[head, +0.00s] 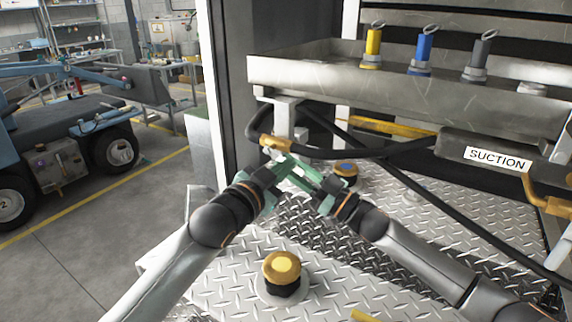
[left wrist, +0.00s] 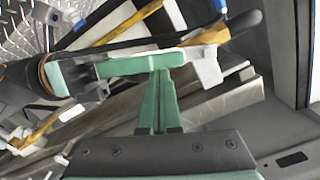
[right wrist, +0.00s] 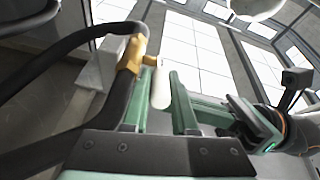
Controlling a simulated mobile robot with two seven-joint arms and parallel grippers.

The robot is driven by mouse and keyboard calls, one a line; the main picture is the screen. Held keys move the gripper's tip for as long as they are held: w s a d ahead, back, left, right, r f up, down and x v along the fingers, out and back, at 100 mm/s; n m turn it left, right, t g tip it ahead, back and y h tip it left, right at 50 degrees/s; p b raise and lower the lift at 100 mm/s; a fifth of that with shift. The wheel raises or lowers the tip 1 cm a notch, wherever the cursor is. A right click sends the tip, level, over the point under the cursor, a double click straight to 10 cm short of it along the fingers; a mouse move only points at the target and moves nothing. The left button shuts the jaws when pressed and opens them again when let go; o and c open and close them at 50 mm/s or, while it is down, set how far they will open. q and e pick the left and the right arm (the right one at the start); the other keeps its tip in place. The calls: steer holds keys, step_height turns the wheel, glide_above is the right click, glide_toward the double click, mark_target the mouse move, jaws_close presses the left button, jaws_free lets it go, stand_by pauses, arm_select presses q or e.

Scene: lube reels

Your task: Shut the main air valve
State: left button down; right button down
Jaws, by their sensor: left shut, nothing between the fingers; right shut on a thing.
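The brass valve body (head: 275,143) sits on the black hose below the steel tray, at the left of the cabinet. In the right wrist view the brass fitting (right wrist: 131,58) shows close up, with a white rounded handle (right wrist: 160,90) beside it. My right gripper (head: 285,165) is shut on this white handle, which lies between its fingers. My left gripper (left wrist: 160,76) is shut and empty, its fingertips close to the right gripper's fingers; I cannot tell if they touch. In the head view the grippers hide the handle.
Yellow (head: 373,48), blue (head: 420,52) and grey (head: 480,58) tagged fittings stand on the steel tray (head: 330,82). Black hoses and a "SUCTION" label (head: 497,159) are at the right.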

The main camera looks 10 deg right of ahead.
arm_select(q)
steer(key=shift+w+a+f, duration=0.1)
steer(key=shift+w+f, duration=0.05)
steer(key=shift+f, duration=0.3)
arm_select(e)
steer(key=c, duration=0.7)
jaws_free()
steer(key=shift+r, duration=0.1)
